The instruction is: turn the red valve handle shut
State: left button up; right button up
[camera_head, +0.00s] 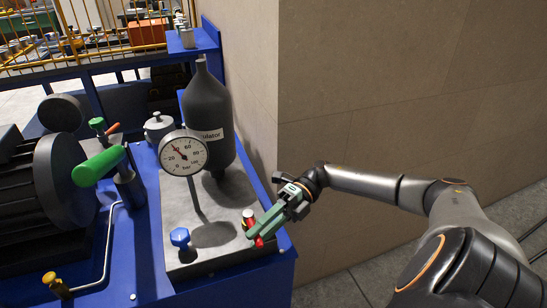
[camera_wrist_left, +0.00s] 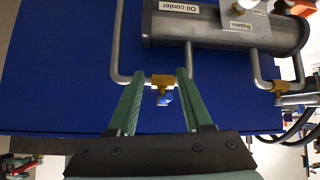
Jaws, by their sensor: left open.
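The red valve handle (camera_head: 257,241) is at the right front corner of the grey plate in the head view, largely covered by my right gripper's green fingers. My right gripper (camera_head: 254,232) reaches in from the right, with its fingertips at the handle. Whether the fingers are closed on it or just beside it cannot be told. My left gripper (camera_wrist_left: 160,73) shows only in the left wrist view, open and empty. A small brass valve with a blue handle (camera_wrist_left: 165,98) shows between its fingers, and the red valve handle is not recognisable there.
A blue knob (camera_head: 180,237), a pressure gauge (camera_head: 184,152) and a dark accumulator bottle (camera_head: 209,115) stand on the grey plate (camera_head: 215,260). A green lever (camera_head: 98,167) is at left. A tiled wall corner (camera_head: 290,95) rises behind my right arm. The left wrist view shows an oil cooler (camera_wrist_left: 225,28).

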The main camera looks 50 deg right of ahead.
pick_arm(q)
jog(key=shift+w+a+r+m+t+b, duration=0.15)
jog(key=shift+w+r+t+b, duration=0.4)
jog(key=shift+w+r, duration=0.4)
jog(key=shift+w+a+r+m+t+b, duration=0.15)
jog(key=shift+w+r+t+b, duration=0.2)
jog(key=shift+w+r+t, duration=0.45)
pick_arm(e)
jog(key=d+r, duration=0.2)
jog(key=d, duration=0.9)
jog(key=shift+d, duration=0.2)
pick_arm(q)
jog(key=shift+d+r, duration=0.15)
pick_arm(e)
jog(key=shift+s+r, duration=0.15)
